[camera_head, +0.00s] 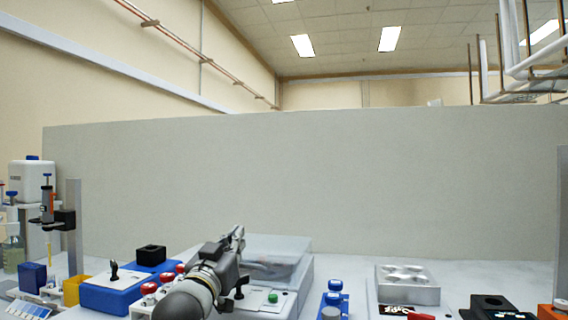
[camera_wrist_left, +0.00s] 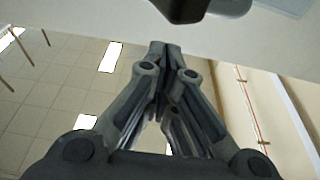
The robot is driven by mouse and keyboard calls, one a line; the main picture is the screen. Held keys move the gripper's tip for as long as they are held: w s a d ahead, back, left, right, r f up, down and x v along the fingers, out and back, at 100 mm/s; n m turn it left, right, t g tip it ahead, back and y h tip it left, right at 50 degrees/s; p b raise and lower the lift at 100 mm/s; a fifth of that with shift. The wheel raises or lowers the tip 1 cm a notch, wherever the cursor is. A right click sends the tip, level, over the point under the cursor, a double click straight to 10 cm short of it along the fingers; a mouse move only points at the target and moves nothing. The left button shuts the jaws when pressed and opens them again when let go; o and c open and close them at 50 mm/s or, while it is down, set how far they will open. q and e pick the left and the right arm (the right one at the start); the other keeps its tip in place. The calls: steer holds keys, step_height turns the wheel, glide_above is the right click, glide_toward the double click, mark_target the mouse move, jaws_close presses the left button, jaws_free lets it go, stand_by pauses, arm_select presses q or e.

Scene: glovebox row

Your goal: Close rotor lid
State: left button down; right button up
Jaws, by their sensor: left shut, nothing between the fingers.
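A light grey unit with a clear, box-like cover (camera_head: 290,244) stands front centre in the head view, behind my left gripper. Darker shapes show dimly through the cover. A black knob (camera_head: 241,284) stands beside my left wrist; I cannot tell whether it belongs to the rotor lid. My left gripper (camera_head: 238,234) is shut and empty, its tips in front of or over the cover's left part. In the left wrist view its fingertips (camera_wrist_left: 160,52) meet. A dark rounded part (camera_wrist_left: 190,8) at the top edge is too cropped to name. My right gripper is not in view.
Left stands a blue box (camera_head: 115,288) with a black handle, beside red-capped tubes (camera_head: 149,290). Right of the unit are blue-capped vials (camera_head: 335,287), a metal block (camera_head: 408,284) and a black holder (camera_head: 492,304). A grey panel (camera_head: 300,190) closes off the back.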

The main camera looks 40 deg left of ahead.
arm_select(q)
steer(key=shift+s+f, duration=0.1)
steer(key=shift+f, duration=0.15)
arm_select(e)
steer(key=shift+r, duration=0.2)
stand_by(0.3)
